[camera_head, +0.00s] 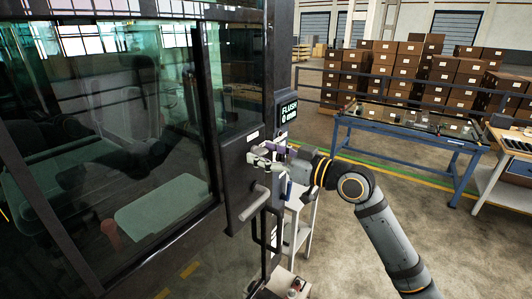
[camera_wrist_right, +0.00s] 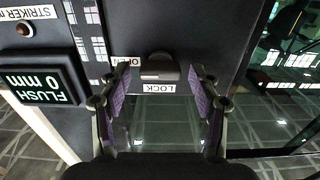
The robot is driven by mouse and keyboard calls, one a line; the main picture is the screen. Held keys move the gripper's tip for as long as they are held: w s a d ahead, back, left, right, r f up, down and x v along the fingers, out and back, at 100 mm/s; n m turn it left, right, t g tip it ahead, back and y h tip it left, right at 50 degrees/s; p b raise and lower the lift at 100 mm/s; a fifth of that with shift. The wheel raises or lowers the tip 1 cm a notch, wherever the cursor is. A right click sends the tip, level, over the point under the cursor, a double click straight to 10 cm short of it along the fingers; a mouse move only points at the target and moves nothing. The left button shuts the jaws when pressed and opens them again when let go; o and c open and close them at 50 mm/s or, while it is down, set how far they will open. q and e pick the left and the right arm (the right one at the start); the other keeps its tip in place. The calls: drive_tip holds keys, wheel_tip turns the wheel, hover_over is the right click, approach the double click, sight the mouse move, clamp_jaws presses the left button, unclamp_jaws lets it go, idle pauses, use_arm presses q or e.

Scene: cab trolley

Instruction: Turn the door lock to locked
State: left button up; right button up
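The door lock is a small dark grey knob (camera_wrist_right: 158,69) on the black door frame, in the right wrist view. An OPEN label (camera_wrist_right: 126,61) sits to its left and a LOCK label (camera_wrist_right: 159,88) just below it, both upside down. I cannot tell which label the knob points to. My right gripper (camera_wrist_right: 160,90) is open, its purple-padded fingers on either side of the knob with gaps to it. In the head view my right gripper (camera_head: 264,158) is at the cab door frame and hides the knob. My left gripper is out of view.
A grey door handle (camera_head: 254,203) sticks out below the gripper. A FLUSH 0 mm display (camera_head: 288,110) is above it on the post. The glass cab door (camera_head: 110,150) fills the left. A small trolley (camera_head: 303,225), a blue table (camera_head: 420,128) and stacked cartons (camera_head: 400,75) are further right.

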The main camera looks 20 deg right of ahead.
drive_tip(key=c, duration=1)
drive_tip(key=shift+f+n+b, duration=0.15)
drive_tip(key=shift+n+b, duration=0.35)
drive_tip(key=shift+b, duration=0.35)
drive_tip(key=n+b, duration=0.3)
drive_tip(key=shift+f+b, duration=0.1)
drive_tip(key=shift+b, duration=0.2)
drive_tip(key=shift+s+a+n+b, duration=0.1)
drive_tip(key=shift+n+b, duration=0.6)
drive_tip(key=shift+n, duration=0.2)
drive_tip(key=n+b, duration=0.1)
drive_tip(key=n, duration=0.1)
drive_tip(key=shift+n+b, duration=0.35)
drive_tip(key=shift+n, duration=0.05)
drive_tip(key=n+b, duration=0.1)
drive_tip(key=n, duration=0.2)
drive_tip(key=shift+n+b, duration=0.3)
drive_tip(key=shift+b, duration=0.1)
drive_tip(key=n+b, duration=0.2)
drive_tip(key=n, duration=0.3)
drive_tip(key=shift+n, duration=0.3)
